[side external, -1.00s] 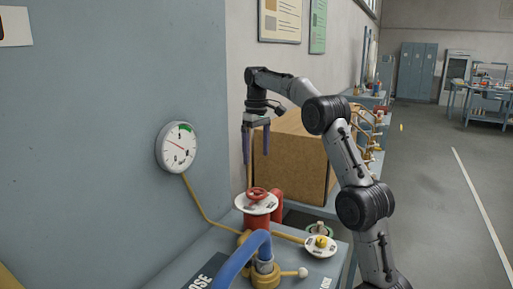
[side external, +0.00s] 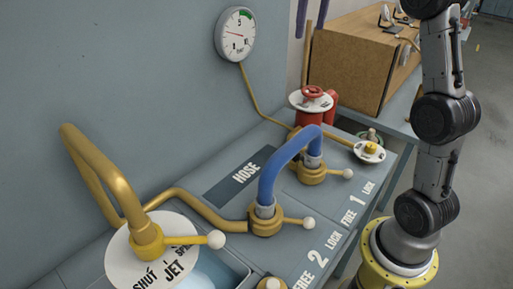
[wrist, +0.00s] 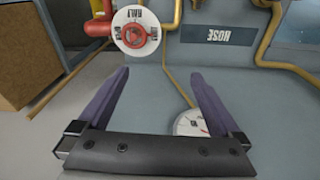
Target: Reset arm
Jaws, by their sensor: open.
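My gripper (side external: 311,25) shows only by its two purple fingers at the top edge of the side external view; the rest of it is cut off. It hangs above the red handwheel (side external: 313,92) with its white dial. In the wrist view my gripper (wrist: 158,75) has its fingers spread wide with nothing held between them. The red handwheel (wrist: 136,35) is beyond the fingertips there, apart from them. The pressure gauge (wrist: 190,122) is partly hidden behind the right finger and the gripper body.
A blue hose (side external: 275,165) arches between two brass fittings on the grey bench. A gold spout (side external: 95,175) stands over a basin at left. A small yellow knob (side external: 370,148) on a white dial and a brown box (side external: 350,65) are near my arm.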

